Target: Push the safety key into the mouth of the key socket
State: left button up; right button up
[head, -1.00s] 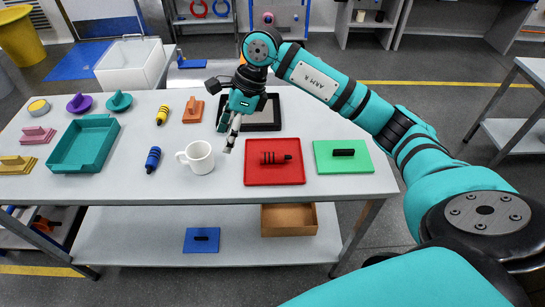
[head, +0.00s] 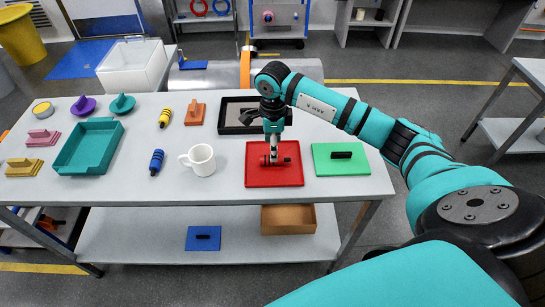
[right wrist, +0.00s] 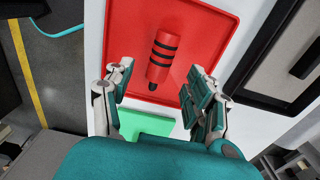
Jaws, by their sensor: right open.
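A red banded cylinder (head: 283,160) with black rings and a dark tip, which looks like the safety key, lies on a red tray (head: 260,179). My right gripper (head: 273,156) points down over its left part. In the right wrist view the cylinder (right wrist: 163,54) lies between the two spread fingers of my open gripper (right wrist: 158,72), with a gap on each side. I cannot tell its height above the tray. I cannot pick out the key socket with certainty. My left gripper is not in view.
A black-rimmed tray (head: 229,119) lies behind. A white mug (head: 203,161), blue cylinder (head: 156,162) and yellow cylinder (head: 165,115) stand or lie to the left. The front table strip is clear.

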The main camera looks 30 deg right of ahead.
notch_tip(320, 180, down, 4)
jog(key=shift+w+a+f+p, duration=0.1)
jog(key=shift+p, duration=1)
jog(key=shift+f, duration=0.65)
jog(key=shift+r, duration=0.1)
grip_shut()
